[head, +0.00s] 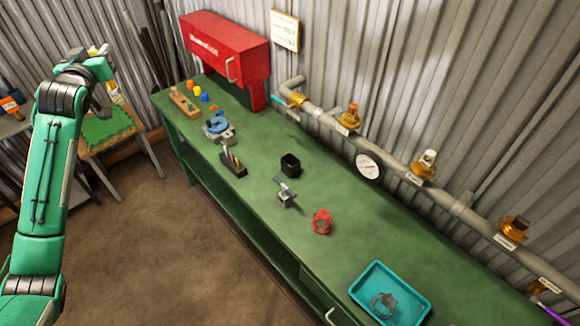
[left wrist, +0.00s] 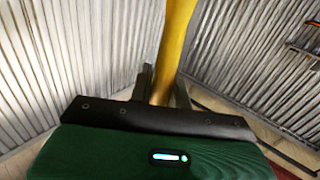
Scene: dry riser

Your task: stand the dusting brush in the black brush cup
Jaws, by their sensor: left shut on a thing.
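The black brush cup (head: 290,164) stands upright on the green workbench, near the middle of the head view. My left gripper (head: 112,84) is at the upper left of the head view, above a stool and well to the left of the bench. It is shut on a yellow handle, which I take to be the dusting brush (left wrist: 175,45); the handle runs up out of the left wrist view. In the head view the brush (head: 117,98) is small and partly hidden by my arm. The cup is well apart from the brush. My right gripper is not in view.
The green workbench (head: 255,205) also carries a red cabinet (head: 225,45), a dark pen holder (head: 233,165), a grey metal fitting (head: 285,192), a red part (head: 321,222) and a teal tray (head: 365,285). A pipe with valves (head: 400,168) runs behind. Open floor lies left of the bench.

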